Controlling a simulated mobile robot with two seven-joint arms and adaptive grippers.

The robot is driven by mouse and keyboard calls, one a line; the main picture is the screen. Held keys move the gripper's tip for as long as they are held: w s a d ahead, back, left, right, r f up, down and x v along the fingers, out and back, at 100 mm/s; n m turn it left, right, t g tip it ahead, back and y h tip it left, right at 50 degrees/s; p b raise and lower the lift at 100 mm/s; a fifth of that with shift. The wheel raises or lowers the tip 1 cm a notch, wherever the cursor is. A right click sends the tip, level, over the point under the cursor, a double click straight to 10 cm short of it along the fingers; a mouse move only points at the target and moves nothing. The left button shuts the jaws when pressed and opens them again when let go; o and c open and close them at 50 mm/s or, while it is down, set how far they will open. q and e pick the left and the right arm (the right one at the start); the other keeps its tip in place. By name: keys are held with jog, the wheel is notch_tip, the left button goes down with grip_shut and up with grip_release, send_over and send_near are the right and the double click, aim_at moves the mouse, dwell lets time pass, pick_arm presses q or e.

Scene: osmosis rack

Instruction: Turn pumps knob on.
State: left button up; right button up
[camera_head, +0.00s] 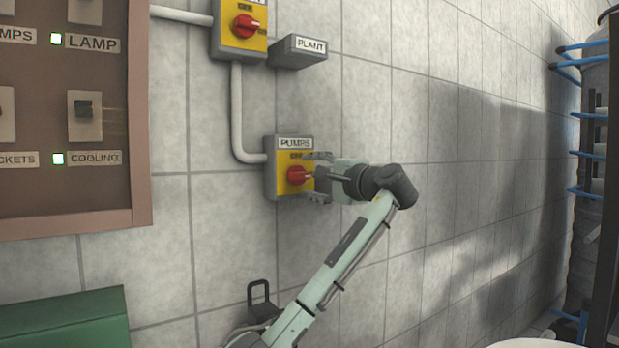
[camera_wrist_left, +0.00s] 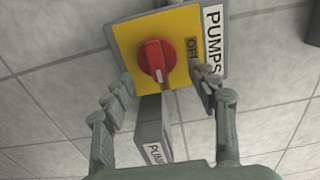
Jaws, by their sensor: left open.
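The pumps switch box (camera_head: 270,181) is on the tiled wall, with a yellow plate, a red knob (camera_head: 298,175) and a PUMPS label above. My left gripper (camera_head: 318,177) is open in front of the box, close to the knob. In the left wrist view the red knob (camera_wrist_left: 153,60) sits on the yellow plate (camera_wrist_left: 125,38), ahead of and between the fingers of the left gripper (camera_wrist_left: 162,92). I cannot tell whether a finger touches the box. The word by the plate's edge reads OFF in the wrist view. My right gripper is not in view.
A second switch with a red knob (camera_head: 246,25) is above, beside a grey PLANT box (camera_head: 298,52). A brown panel (camera_head: 70,205) with switches is at left, a green box (camera_head: 65,325) below it. Dark racking with blue pipes (camera_head: 590,115) stands at right. The wall between is clear.

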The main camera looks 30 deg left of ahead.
pick_arm(q)
jog(key=v, duration=1)
jog(key=shift+s+d, duration=0.15)
jog(key=shift+d, duration=0.2)
jog(key=shift+f, duration=0.1)
